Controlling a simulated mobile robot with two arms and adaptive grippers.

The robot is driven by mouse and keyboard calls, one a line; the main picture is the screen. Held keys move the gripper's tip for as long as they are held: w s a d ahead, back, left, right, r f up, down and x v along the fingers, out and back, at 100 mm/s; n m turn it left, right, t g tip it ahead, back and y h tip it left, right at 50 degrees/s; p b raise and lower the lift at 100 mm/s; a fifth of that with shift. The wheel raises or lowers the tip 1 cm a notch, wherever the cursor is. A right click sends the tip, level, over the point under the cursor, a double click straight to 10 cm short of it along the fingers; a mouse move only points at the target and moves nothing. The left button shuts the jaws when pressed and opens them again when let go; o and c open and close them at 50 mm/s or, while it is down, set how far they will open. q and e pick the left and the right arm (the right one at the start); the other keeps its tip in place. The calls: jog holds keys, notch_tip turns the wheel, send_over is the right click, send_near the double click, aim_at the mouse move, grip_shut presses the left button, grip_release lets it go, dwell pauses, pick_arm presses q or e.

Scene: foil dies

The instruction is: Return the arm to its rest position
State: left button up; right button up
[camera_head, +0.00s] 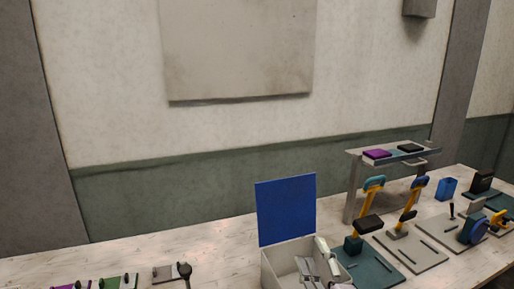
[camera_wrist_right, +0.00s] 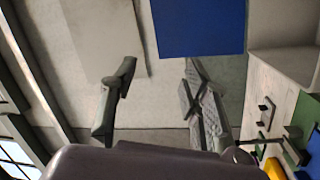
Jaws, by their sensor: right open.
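My right gripper (camera_head: 310,269) is low in the middle of the head view, in front of or over a pale open box (camera_head: 270,265); I cannot tell how high it is. In the right wrist view its two fingers (camera_wrist_right: 160,78) are spread apart, and I see nothing between them. A blue upright panel (camera_head: 286,210) stands at the back of the box, and a blue panel also shows at the top of the wrist view (camera_wrist_right: 200,25). My left gripper is not in view.
Right of the box, toggle-clamp fixtures stand on a dark plate (camera_head: 369,267) and a grey plate (camera_head: 428,255). Behind them a raised shelf (camera_head: 352,178) holds a purple block (camera_head: 377,154) and a black block (camera_head: 411,148). Bare table (camera_head: 225,250) lies left of the box.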

jog(key=s+d+f+m+g+h, duration=0.2)
jog(key=s+d+f+m+g, duration=0.15)
jog(key=f, duration=0.55)
jog(key=s+d+f+m+g+h, duration=0.25)
jog(key=s+f+m+g, duration=0.2)
jog(key=f, duration=0.35)
jog(key=s+d+f+m+g, duration=0.1)
jog(key=s+f+m+g, duration=0.3)
jog(key=s, duration=0.6)
jog(key=s+d+f+m+g, duration=0.15)
jog(key=s+f+g, duration=0.25)
jog(key=s+f, duration=0.45)
notch_tip(320, 180, down, 25)
jog(key=s+g+b, duration=0.1)
jog(key=s+b, duration=0.1)
jog(key=s+d+f+g, duration=0.1)
jog(key=s+d+f, duration=0.2)
jog(key=s+f, duration=1.3)
jog(key=shift+s+f+n+y+b, duration=0.35)
jog(key=shift+f, duration=0.6)
